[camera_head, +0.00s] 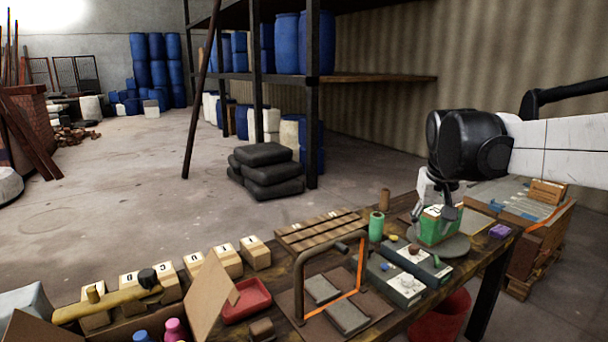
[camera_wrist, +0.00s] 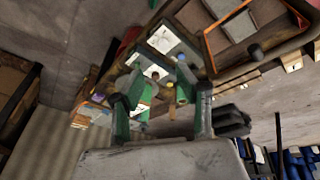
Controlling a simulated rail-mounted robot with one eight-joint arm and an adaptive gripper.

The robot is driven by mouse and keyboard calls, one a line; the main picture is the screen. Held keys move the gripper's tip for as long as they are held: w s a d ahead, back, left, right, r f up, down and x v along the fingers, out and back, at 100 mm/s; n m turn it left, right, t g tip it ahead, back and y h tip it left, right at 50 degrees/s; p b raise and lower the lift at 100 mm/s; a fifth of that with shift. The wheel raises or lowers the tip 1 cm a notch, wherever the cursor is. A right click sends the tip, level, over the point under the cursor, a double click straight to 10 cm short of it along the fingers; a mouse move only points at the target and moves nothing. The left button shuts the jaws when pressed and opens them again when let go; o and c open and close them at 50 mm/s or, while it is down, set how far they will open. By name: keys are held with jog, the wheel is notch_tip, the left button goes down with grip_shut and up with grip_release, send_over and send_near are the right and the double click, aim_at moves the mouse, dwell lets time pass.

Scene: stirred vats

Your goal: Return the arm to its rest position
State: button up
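My gripper (camera_head: 437,200) hangs from the black wrist of my arm at the right of the head view, over the far right part of the workbench. In the wrist view its two fingers (camera_wrist: 161,98) stand well apart, with bench items visible between them. A green box (camera_head: 434,231) with a pale label stands on a round grey plate (camera_head: 456,246) just below the gripper. The fingers overlap the box in the head view, and I cannot tell whether they touch it.
The wooden bench (camera_head: 405,318) is crowded. A green cylinder (camera_head: 376,227), grey boxes (camera_head: 398,284), an orange-and-brown frame (camera_head: 361,262) and a red tray (camera_head: 247,301) stand left of the gripper. A pallet stack (camera_head: 537,237) is at the right. A red bucket (camera_head: 441,318) stands below the bench.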

jog(key=s+a+f+t, duration=0.1)
jog(key=s+a+f, duration=0.1)
jog(key=s, duration=0.6)
jog(key=s+a+f+t+y, duration=0.1)
jog(key=s+a+f, duration=0.2)
jog(key=s, duration=0.5)
jog(key=s+a+f+n+t, duration=0.1)
jog(key=s+f, duration=0.3)
jog(key=s, duration=0.4)
jog(key=shift+a, duration=0.85)
